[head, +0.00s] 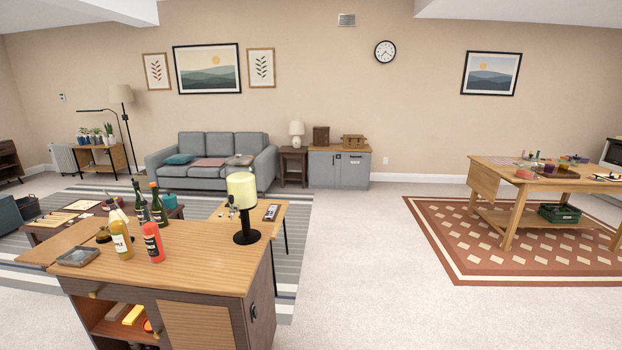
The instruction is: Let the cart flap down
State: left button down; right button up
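A wooden bar cart (190,262) stands in the left foreground, with a drawer front and an open shelf facing me. A lighter wooden flap (48,246) sticks out from its left end and looks about level with the top. Its supports are hidden. A dark handle or latch (252,311) shows on the cart's right side. A second wooden table (540,170) stands at the right, with a panel (484,182) hanging at its left end. Neither of my grippers is in view.
On the cart top are bottles (121,236), a red bottle (153,242), a grey tray (78,257) and a lamp (244,195). A low table (45,232) stands close behind the flap. Open carpet (360,270) lies right of the cart.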

aim_at(45, 254)
jog(key=u, duration=1.6)
